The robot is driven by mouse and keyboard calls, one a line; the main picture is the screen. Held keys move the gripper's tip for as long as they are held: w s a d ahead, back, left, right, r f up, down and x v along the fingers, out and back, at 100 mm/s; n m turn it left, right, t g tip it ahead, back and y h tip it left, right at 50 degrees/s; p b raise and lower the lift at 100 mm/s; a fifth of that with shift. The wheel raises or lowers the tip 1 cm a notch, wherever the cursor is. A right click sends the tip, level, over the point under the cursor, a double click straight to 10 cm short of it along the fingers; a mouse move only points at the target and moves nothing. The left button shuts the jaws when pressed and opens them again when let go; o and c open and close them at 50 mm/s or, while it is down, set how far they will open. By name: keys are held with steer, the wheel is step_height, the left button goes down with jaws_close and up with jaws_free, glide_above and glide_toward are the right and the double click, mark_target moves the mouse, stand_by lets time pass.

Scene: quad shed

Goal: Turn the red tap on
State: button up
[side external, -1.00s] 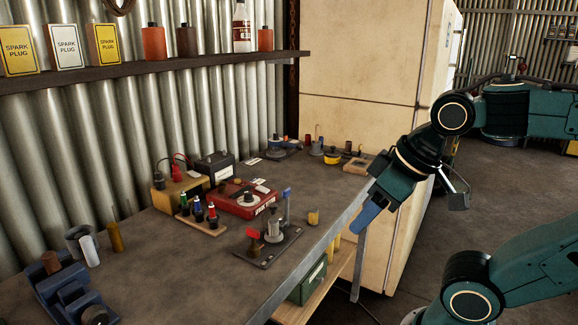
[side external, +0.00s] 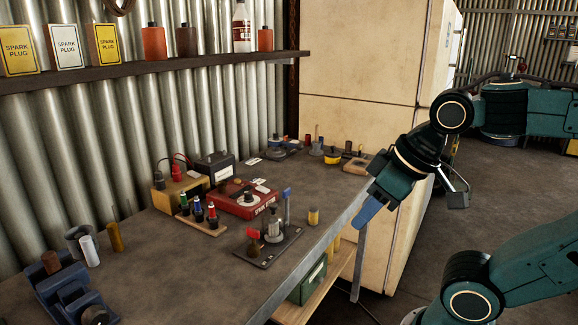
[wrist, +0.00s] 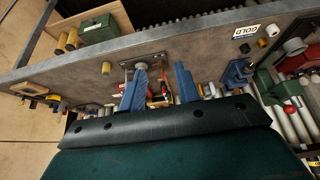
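A red tap handle (side external: 253,234) stands on a dark flat plate (side external: 266,250) near the bench's front edge. Beside it on the same plate are a grey metal body (side external: 274,229) and a taller post with a blue handle (side external: 287,191). My gripper (side external: 370,216) is off the bench's front edge, to the right of the plate and apart from it. In the wrist view its two blue fingers (wrist: 159,84) are spread with a gap between them. The plate (wrist: 155,58) shows beyond the fingers there, and a finger partly hides the taps.
A yellow cylinder (side external: 313,216) stands to the right of the plate. A red box (side external: 240,206) and a wooden strip with coloured posts (side external: 201,226) sit behind it. A blue vise-like tool (side external: 65,285) is at the left. The bench's front middle is mostly clear.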

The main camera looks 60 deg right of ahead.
steer(key=w+r+g, duration=0.3)
steer(key=w+r, duration=0.1)
steer(key=w, duration=0.9)
steer(key=g, duration=0.3)
glide_above(253, 229)
step_height(253, 229, down, 5)
steer(key=shift+f, duration=0.25)
step_height(253, 229, down, 13)
steer(key=shift+f, duration=0.2)
jaws_close()
